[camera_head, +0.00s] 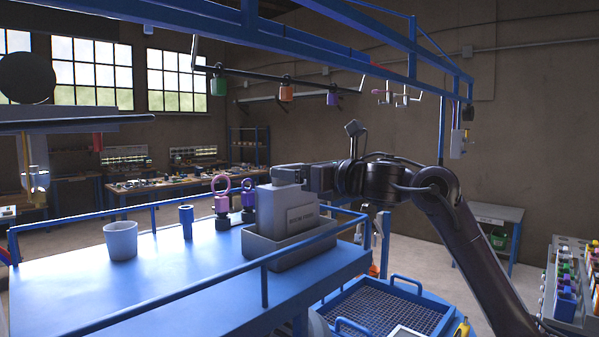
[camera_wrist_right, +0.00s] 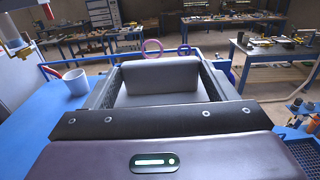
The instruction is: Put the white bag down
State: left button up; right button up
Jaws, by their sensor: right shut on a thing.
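The white bag (camera_head: 288,232) looks pale grey and box-like, with a dark printed label on its front. It is upright at the right end of the blue table, its lower part at a shallow grey tray (camera_head: 325,238). I cannot tell whether its base touches the tray floor. My right gripper (camera_head: 287,175) reaches in from the right and is shut on the top of the bag. In the right wrist view the bag (camera_wrist_right: 160,80) sits between the two fingers. My left gripper is not in view.
A white cup (camera_head: 121,241), a blue cylinder (camera_head: 186,221) and pink and purple ring-topped pieces (camera_head: 222,204) stand left of the bag. A blue rail (camera_head: 200,285) edges the table (camera_head: 90,300). The table's front middle is clear. A blue mesh basket (camera_head: 385,305) is below right.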

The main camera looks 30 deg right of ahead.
jog(key=shift+r, duration=0.15)
jog(key=o, duration=1.9)
jog(key=shift+s+f, duration=0.1)
jog(key=shift+f, duration=0.15)
jog(key=shift+r, duration=0.2)
jog(key=b+v, duration=0.5)
jog(key=v, duration=0.7)
jog(key=shift+f, duration=0.1)
